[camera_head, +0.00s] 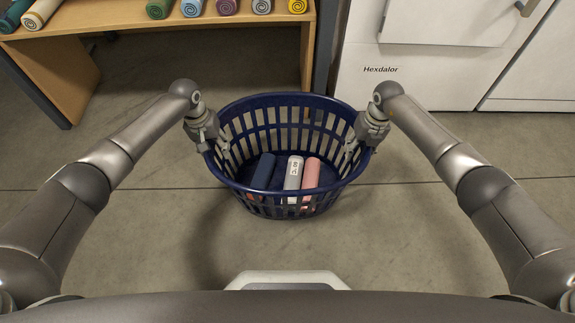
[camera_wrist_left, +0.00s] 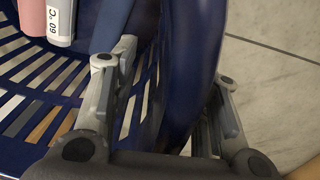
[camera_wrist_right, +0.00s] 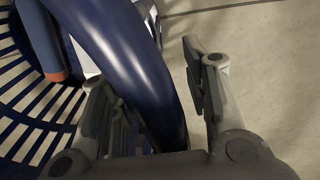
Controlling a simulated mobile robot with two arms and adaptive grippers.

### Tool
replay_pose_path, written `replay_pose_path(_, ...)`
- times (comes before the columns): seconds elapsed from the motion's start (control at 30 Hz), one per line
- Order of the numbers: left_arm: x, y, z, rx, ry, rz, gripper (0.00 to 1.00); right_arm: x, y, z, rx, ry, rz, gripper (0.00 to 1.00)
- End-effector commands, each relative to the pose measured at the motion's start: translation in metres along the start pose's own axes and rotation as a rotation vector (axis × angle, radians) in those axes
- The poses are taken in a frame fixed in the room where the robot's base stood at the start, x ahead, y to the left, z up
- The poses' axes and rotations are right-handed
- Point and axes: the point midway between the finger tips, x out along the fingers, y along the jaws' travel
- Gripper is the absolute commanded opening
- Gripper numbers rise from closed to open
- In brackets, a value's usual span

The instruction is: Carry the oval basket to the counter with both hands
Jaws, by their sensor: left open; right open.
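The oval basket (camera_head: 290,103) is dark blue with slatted sides and stands upright in the middle of the head view. It holds a navy roll (camera_head: 264,171), a grey-white roll (camera_head: 293,175) labelled 60 °C and a pink roll (camera_head: 311,176). My left gripper (camera_head: 214,148) is open at the left end of the rim. In the left wrist view its fingers straddle the rim (camera_wrist_left: 193,70), one inside and one outside. My right gripper (camera_head: 360,147) is open at the right end. In the right wrist view its fingers straddle the rim (camera_wrist_right: 125,55) too. I cannot make out a counter for certain.
A wooden table or shelf (camera_head: 120,20) with several coloured rolls stands at the back left. A white appliance (camera_head: 400,85) marked Hexdalor stands at the back right, close behind the basket. The tiled floor (camera_head: 440,220) around the basket is clear.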

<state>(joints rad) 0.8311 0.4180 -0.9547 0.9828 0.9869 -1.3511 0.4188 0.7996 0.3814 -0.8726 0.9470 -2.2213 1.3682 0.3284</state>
Motion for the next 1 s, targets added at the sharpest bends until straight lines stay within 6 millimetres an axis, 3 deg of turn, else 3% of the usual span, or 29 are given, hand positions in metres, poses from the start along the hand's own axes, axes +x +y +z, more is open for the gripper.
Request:
replay_pose_path(0.2, 0.0001, 0.0003, 0.0001, 0.001, 0.000, 0.000, 0.42, -0.0001, 0.0003, 0.0001, 0.000, 0.000, 0.000, 0.41)
replay_pose_path(0.53, -0.0002, 0.0002, 0.0000, 0.001, 0.000, 0.000, 0.00, -0.0004, 0.0002, 0.0001, 0.000, 0.000, 0.000, 0.00)
replay_pose_path(1.0, -0.0026, 0.0003, -0.0012, 0.001, 0.003, 0.000, 0.00, -0.0027, 0.0002, 0.0014, 0.000, -0.003, 0.000, 0.00)
